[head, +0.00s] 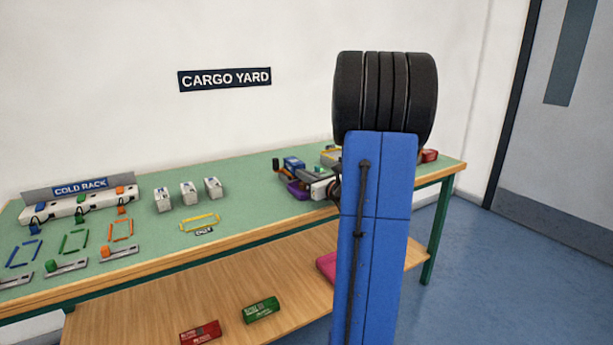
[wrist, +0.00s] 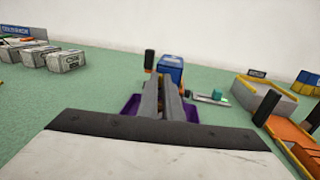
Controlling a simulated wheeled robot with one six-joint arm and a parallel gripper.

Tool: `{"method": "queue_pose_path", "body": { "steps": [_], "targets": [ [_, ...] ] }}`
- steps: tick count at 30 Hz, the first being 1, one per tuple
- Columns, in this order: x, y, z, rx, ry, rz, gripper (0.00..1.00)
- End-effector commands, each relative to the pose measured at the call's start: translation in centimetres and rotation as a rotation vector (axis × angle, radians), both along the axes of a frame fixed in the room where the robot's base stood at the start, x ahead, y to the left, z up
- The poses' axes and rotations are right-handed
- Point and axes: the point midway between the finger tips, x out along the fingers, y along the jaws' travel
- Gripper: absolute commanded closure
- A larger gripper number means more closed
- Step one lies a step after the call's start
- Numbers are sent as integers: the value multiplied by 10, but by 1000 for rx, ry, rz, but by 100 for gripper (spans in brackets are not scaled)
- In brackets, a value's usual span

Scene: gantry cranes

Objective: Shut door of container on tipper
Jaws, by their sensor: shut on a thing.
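My gripper (wrist: 172,92) points toward the back of the green table in the wrist view. Its two grey fingers are close together, and what is between them is too hidden to make out. A purple piece (wrist: 130,104) shows on both sides of the fingers, and it also shows in the head view (head: 298,190). A blue box-like body (wrist: 171,67) stands just beyond the fingertips, also in the head view (head: 293,163). I cannot tell which part is the tipper and which the container. The door cannot be made out. My arm hides part of the table in the head view.
White blocks (head: 188,192) and the cold rack (head: 85,203) stand to the left. A yellow frame (head: 200,223) lies in front of the blocks. A dark post (wrist: 149,60) is left of the blue body. A grey, yellow-edged tray (wrist: 266,98) is at right.

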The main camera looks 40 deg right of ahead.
Motion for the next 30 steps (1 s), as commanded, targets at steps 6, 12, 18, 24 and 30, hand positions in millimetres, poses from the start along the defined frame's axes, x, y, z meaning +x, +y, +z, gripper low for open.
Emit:
{"method": "queue_pose_path", "body": {
  "steps": [6,12,18,24,30],
  "targets": [
    [4,5,0,1,0,-99,100],
    [6,6,0,0,0,-157,100],
    [7,6,0,0,-1,-181,100],
    [7,6,1,0,-2,-185,100],
    [7,6,1,-1,-2,-185,90]
  ]
}}
